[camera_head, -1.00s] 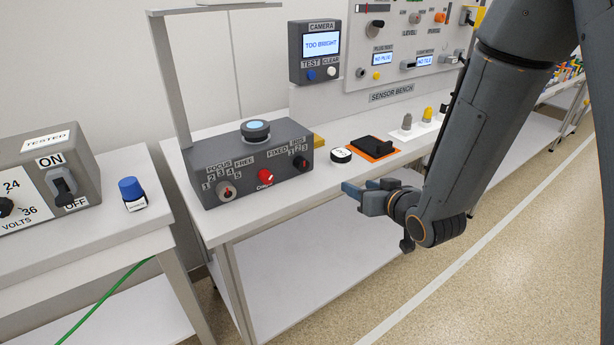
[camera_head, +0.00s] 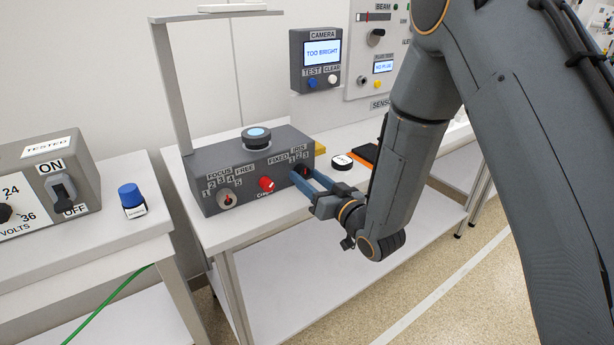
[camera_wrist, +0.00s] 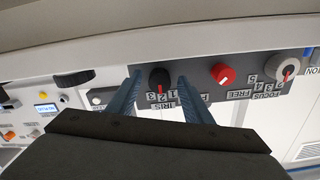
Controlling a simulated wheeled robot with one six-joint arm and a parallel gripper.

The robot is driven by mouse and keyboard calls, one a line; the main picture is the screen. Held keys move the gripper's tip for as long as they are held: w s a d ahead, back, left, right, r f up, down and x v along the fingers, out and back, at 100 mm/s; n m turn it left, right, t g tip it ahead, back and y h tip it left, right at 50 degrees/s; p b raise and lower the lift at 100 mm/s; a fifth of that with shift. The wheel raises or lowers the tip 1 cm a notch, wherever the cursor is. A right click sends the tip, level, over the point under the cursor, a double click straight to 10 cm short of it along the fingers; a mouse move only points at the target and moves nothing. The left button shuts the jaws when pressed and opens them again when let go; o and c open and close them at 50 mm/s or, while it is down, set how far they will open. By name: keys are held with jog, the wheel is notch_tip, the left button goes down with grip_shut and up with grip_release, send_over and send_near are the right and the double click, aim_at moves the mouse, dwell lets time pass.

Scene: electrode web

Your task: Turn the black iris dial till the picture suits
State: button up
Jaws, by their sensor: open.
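The black iris dial (camera_wrist: 158,77) sits on the right end of the grey box's front face, beside the labels IRIS and 1 2 3. In the head view the dial (camera_head: 305,171) is partly hidden by my fingers. My gripper (camera_head: 303,176) is open, with its blue fingers reaching to the box front. In the wrist view my gripper (camera_wrist: 160,82) has one finger on each side of the dial. I cannot tell whether either finger touches it. A red mark on the dial lies near the numbers.
The red dial (camera_head: 266,184) and the focus dial (camera_head: 227,199) are on the same box (camera_head: 200,172). A post with an overhead arm (camera_head: 172,90) rises behind its left end. A white disc (camera_head: 342,162) and an orange-edged block lie to the right.

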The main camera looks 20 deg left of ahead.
jog(key=shift+w+a, duration=0.2)
jog(key=shift+a, duration=0.15)
jog(key=c, duration=1.1)
jog(key=shift+o, duration=0.2)
jog(key=shift+n, duration=0.3)
jog(key=shift+w+d+n+b, duration=0.1)
jog(key=shift+n+b, duration=1.3)
jog(key=shift+n, duration=1.3)
